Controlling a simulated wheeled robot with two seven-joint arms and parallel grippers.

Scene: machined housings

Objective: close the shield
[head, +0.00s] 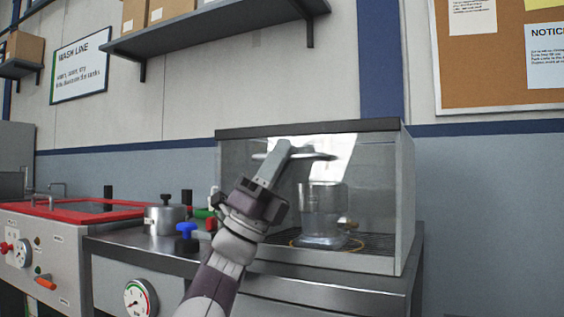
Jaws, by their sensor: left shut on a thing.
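The clear shield (345,152) is at the front of a grey-framed cabinet (408,205) on the metal bench. Its exact edges are hard to make out through the reflections. My left gripper (279,158) reaches up in front of the cabinet, its fingers shut at a thin grey bar (318,156) that looks like the shield's handle. The fingers hide part of this bar. A clear cylindrical housing (322,212) stands upright inside the cabinet on a dark grate, behind and right of my gripper. My right gripper is not in view.
Left of the cabinet, a metal pot (165,222) and a blue-knobbed part (187,240) stand on the bench. A red-rimmed sink (75,210) is farther left. A shelf (215,22) hangs above on the wall.

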